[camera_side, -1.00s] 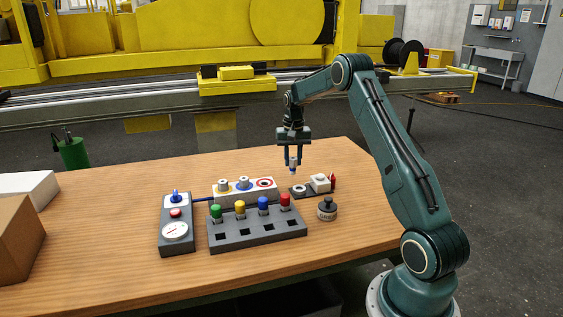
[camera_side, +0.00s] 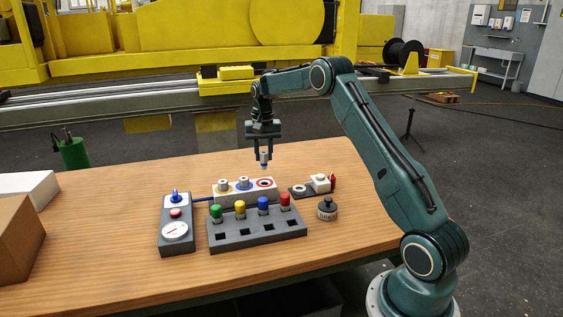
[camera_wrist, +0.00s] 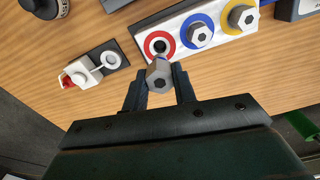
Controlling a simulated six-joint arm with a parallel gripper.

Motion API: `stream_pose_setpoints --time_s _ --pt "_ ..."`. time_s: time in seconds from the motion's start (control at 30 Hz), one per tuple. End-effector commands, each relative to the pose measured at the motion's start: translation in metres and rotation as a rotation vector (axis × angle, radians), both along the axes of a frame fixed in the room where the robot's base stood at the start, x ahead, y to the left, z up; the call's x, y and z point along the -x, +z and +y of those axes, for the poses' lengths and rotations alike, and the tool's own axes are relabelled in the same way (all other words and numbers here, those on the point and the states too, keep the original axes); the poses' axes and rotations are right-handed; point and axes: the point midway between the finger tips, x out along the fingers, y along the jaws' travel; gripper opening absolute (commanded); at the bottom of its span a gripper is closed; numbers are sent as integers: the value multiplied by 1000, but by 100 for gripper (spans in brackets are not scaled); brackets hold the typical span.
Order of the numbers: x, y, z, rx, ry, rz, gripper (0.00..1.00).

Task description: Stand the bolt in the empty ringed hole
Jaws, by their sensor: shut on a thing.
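My gripper (camera_side: 263,151) is shut on the bolt (camera_side: 264,158), a grey hex-headed piece with a blue part below. The bolt hangs upright in the air above the white block (camera_side: 228,196). In the wrist view the bolt's hex head (camera_wrist: 159,80) sits between the fingertips, just beside the empty hole. That hole has a red ring (camera_wrist: 148,42) around it; the red ring (camera_side: 265,183) is at the block's right end in the side view. A blue ring (camera_wrist: 193,41) and a yellow ring (camera_wrist: 227,17) each surround a hole with a bolt standing in it.
A grey rack (camera_side: 257,232) with green, yellow, blue and red knobs stands in front of the block. A gauge box (camera_side: 177,236) is at left. A small dark plate with white parts (camera_side: 300,190) and a black weight (camera_side: 327,208) are at right.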

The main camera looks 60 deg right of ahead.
Motion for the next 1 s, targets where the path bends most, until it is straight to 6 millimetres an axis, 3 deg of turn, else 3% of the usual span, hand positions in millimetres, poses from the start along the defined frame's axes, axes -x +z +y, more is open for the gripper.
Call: stream_pose_setpoints --time_s 0.53,1.0 --pt "1 -35 0 -1 0 2 5" --pt "0 -41 0 1 0 1 5"
